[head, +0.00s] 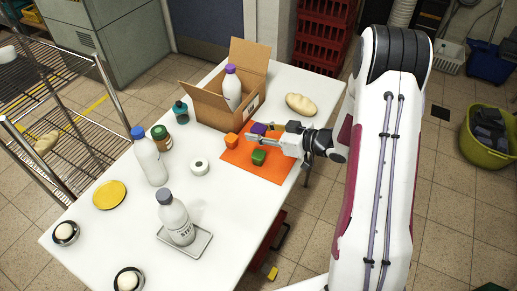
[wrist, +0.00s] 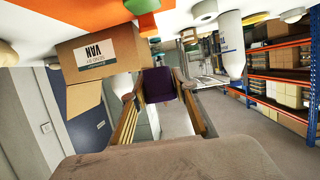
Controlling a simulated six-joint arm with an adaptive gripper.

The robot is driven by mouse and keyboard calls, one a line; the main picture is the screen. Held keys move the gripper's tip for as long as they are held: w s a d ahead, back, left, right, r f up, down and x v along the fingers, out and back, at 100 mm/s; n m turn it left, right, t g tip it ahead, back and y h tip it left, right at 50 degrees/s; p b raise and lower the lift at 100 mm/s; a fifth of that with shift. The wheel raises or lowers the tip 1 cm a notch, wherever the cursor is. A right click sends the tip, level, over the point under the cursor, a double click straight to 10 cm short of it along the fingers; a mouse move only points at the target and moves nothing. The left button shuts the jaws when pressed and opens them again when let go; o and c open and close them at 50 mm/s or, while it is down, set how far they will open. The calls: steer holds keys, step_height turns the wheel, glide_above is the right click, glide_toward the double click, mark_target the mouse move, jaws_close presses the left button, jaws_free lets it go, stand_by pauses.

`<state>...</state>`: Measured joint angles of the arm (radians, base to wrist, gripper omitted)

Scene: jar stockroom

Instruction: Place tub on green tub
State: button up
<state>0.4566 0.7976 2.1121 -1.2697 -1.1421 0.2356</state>
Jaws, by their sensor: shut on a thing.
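A purple tub (head: 259,128) is held between the fingers of my gripper (head: 271,133), above the back right part of an orange mat (head: 262,176). In the wrist view, the purple tub (wrist: 163,84) sits between the two fingertips. The green tub (head: 259,157) stands on the mat, nearer the front than the held tub and apart from it. An orange tub (head: 232,141) stands at the mat's left. The finger closer to the head camera partly hides the space between the held tub and my wrist.
An open cardboard box (head: 208,109) holding a purple-capped bottle (head: 232,88) stands behind the mat. A bread loaf (head: 300,104) lies at back right. A tape roll (head: 200,167), white bottle (head: 150,158) and brown jar (head: 161,138) stand left. A grey-capped bottle (head: 175,219) stands on a tray in front.

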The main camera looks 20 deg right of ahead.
mark_target(258, 154)
steer(key=shift+f, duration=1.8)
steer(key=shift+f, duration=2.1)
steer(key=o, duration=1.1)
steer(key=shift+f, duration=0.1)
steer(key=shift+r, duration=0.2)
steer(key=v, duration=1.2)
steer(key=shift+w, duration=0.1)
